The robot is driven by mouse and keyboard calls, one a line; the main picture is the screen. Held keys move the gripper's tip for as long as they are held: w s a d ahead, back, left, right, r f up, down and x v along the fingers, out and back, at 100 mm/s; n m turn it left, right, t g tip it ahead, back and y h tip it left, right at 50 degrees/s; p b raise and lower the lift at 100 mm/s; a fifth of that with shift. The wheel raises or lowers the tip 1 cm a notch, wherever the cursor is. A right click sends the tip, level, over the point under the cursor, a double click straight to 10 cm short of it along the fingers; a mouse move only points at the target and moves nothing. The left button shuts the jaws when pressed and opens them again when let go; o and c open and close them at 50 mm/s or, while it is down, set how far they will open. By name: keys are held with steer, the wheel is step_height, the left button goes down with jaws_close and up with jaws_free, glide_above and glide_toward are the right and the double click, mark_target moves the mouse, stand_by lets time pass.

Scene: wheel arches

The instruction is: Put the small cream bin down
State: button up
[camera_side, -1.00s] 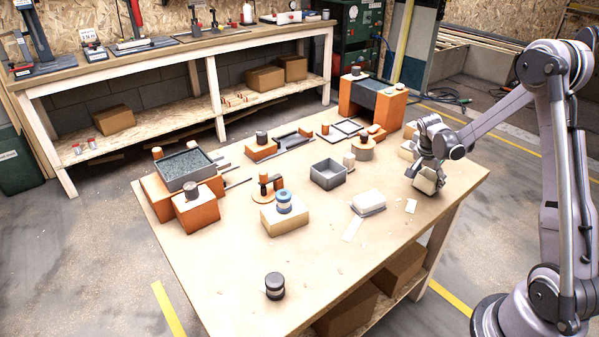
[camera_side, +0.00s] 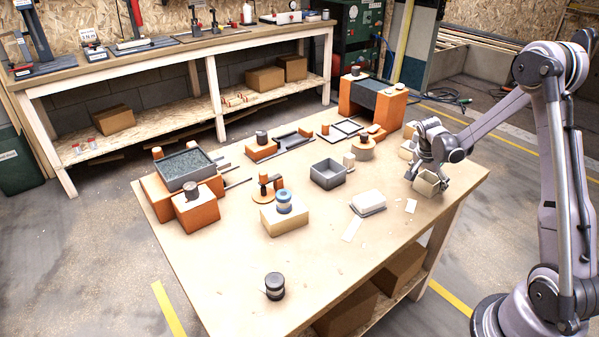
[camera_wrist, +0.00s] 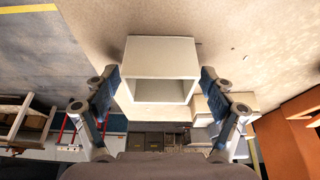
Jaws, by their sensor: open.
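The small cream bin (camera_side: 430,183) is at the right side of the table in the side view, directly below my gripper (camera_side: 425,170). It looks level and appears to rest on the tabletop. The fingers are open, one on each side of the bin, with a narrow gap showing at each side. The inside of the bin looks empty.
A white-topped box (camera_side: 368,202) and pale cards stand left of the bin. A grey bin (camera_side: 328,173) is further left. A cream block (camera_side: 284,220) carries a blue-lidded jar. Cream boxes (camera_side: 407,150) lie close behind my gripper. The table's front right is clear.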

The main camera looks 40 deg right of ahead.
steer(key=v, duration=1.2)
steer(key=s+a+r+n+t+y, duration=0.1)
steer(key=s+a+r+n+t, duration=0.1)
steer(key=a+n, duration=0.4)
steer(key=s+a+r+n+t+y, duration=0.2)
steer(key=a+n, duration=0.4)
steer(key=a, duration=0.6)
steer(key=s+a+r+n+t+y, duration=0.1)
steer(key=s+a+r+n+t, duration=0.1)
steer(key=a+n, duration=0.4)
steer(key=s+a+t, duration=0.1)
steer(key=s+a, duration=0.1)
steer(key=a, duration=0.1)
steer(key=shift+s+a, duration=0.25)
steer(key=shift+s, duration=0.1)
